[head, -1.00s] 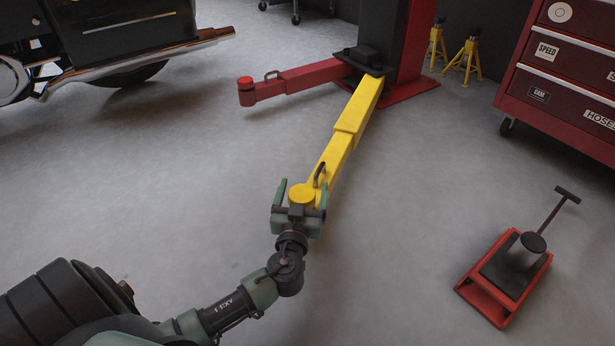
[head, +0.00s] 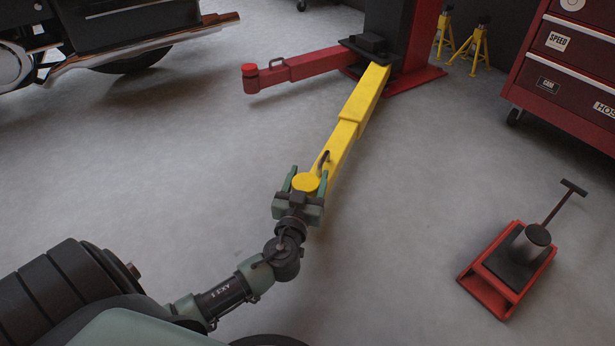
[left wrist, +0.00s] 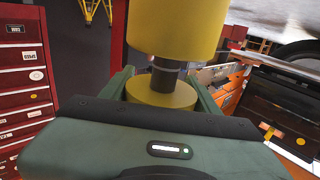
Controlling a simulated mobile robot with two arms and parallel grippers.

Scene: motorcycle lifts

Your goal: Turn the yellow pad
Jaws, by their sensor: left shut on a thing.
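The yellow pad (head: 305,183) is a round disc at the near end of the yellow lift arm (head: 345,125). My left gripper (head: 307,176) has its green fingers on either side of the pad and is shut on it. In the left wrist view, which seems upside down, the pad (left wrist: 162,92) sits between the fingers. A dark stem joins it to the thick yellow end (left wrist: 175,30) of the lift arm. My right gripper is not in view.
A red lift arm (head: 310,67) with a red pad reaches left from the lift post. A motorcycle (head: 110,35) stands at upper left, a red tool chest (head: 560,80) at upper right. A red jack (head: 510,272) is at lower right. The floor between is clear.

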